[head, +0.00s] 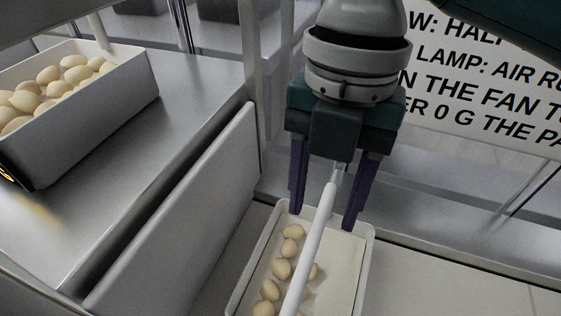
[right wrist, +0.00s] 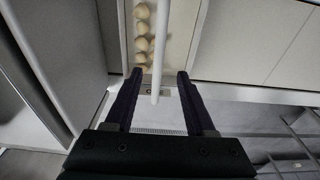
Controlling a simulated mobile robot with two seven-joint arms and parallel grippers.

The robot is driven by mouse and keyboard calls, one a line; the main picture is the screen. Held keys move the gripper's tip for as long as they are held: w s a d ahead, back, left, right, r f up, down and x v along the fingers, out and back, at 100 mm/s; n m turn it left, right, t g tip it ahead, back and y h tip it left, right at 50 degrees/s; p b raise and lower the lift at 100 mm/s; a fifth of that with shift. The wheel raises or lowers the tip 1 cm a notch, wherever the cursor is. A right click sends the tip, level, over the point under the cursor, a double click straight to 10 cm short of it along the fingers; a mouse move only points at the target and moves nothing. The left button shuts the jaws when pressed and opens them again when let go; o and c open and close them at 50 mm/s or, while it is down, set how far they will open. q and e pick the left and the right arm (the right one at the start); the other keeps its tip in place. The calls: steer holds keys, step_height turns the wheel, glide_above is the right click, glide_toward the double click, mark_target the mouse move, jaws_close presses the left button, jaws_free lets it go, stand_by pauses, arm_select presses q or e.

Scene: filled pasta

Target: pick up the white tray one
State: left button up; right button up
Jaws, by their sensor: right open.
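A white tray (head: 345,265) with a raised rim lies low at the bottom centre of the head view. Several pale round pasta pieces (head: 281,268) lie in a row along its left part. A white rod (head: 316,238) runs lengthwise above it; whether it joins the tray I cannot tell. My right gripper (head: 322,220) is open and points down over the tray's far end, one finger on each side of the rod. In the right wrist view the tray (right wrist: 180,42) lies beyond the open fingertips, and the rod (right wrist: 159,58) stands between them. My left gripper is out of view.
A deep grey-white bin (head: 110,108) of similar pasta stands on a steel counter (head: 190,95) at the left. An upright grey panel (head: 180,215) borders the tray's left side. A white sign with black text (head: 480,90) is behind at the right. Pale floor lies right of the tray.

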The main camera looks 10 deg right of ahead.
mark_target(314, 237)
steer(key=f, duration=0.6)
steer(key=shift+s+a+f, duration=0.35)
steer(key=shift+s+a, duration=0.05)
jaws_close()
stand_by(1.0)
